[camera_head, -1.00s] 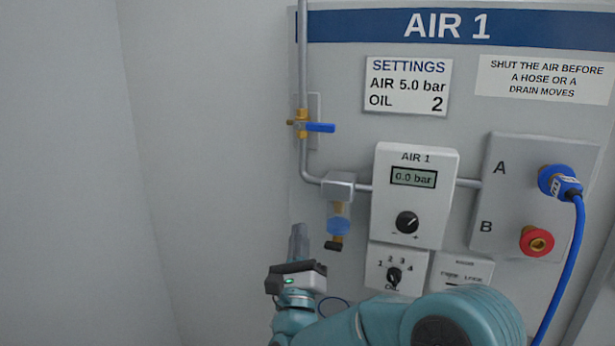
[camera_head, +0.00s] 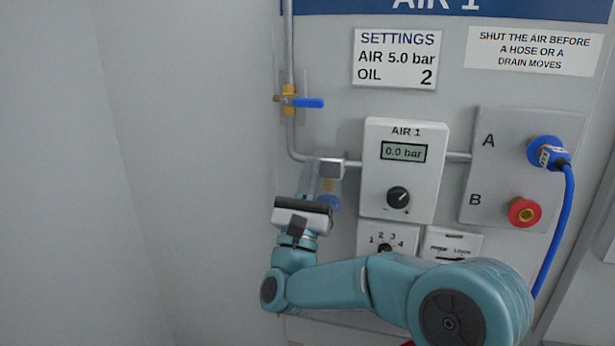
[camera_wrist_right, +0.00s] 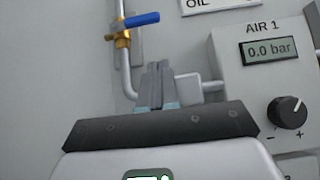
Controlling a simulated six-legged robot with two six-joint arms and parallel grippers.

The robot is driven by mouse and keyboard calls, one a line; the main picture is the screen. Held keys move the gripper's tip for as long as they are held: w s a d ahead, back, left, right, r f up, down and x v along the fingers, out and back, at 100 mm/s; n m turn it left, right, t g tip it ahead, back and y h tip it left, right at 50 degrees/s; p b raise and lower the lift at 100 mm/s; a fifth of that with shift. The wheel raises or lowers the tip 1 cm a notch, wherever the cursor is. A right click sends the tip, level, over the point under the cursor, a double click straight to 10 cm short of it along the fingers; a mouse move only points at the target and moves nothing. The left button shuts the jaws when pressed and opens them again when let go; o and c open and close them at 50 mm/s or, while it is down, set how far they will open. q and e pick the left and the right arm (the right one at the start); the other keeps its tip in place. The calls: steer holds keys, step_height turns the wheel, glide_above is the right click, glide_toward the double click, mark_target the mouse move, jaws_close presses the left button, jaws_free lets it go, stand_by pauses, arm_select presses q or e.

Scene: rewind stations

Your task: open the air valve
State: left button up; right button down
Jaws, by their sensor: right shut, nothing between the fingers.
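The air valve (camera_head: 290,101) is a brass body on the grey vertical pipe, with a blue lever handle (camera_head: 309,103) pointing right, across the pipe. In the right wrist view the blue handle (camera_wrist_right: 139,20) shows above my fingers, pointing right from the brass body (camera_wrist_right: 122,38). My right gripper (camera_head: 312,168) points up, below the valve and apart from it. Its fingers (camera_wrist_right: 156,80) are together and empty. In the head view they overlap the grey block and filter bowl on the pipe. My left gripper does not show.
The AIR 1 regulator (camera_head: 402,172) reads 0.0 bar, with a black knob (camera_head: 398,197). Right of it are port A (camera_head: 545,150) with a blue hose (camera_head: 567,215) and red port B (camera_head: 525,212). The wall left of the panel is clear.

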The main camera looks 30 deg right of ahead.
mark_target(301, 102)
step_height(301, 102, up, 8)
steer(key=w+d+p, duration=0.2)
steer(key=shift+w+d+f, duration=0.2)
steer(key=shift+w+d, duration=0.1)
steer(key=shift+d, duration=0.05)
steer(key=shift+a, duration=0.1)
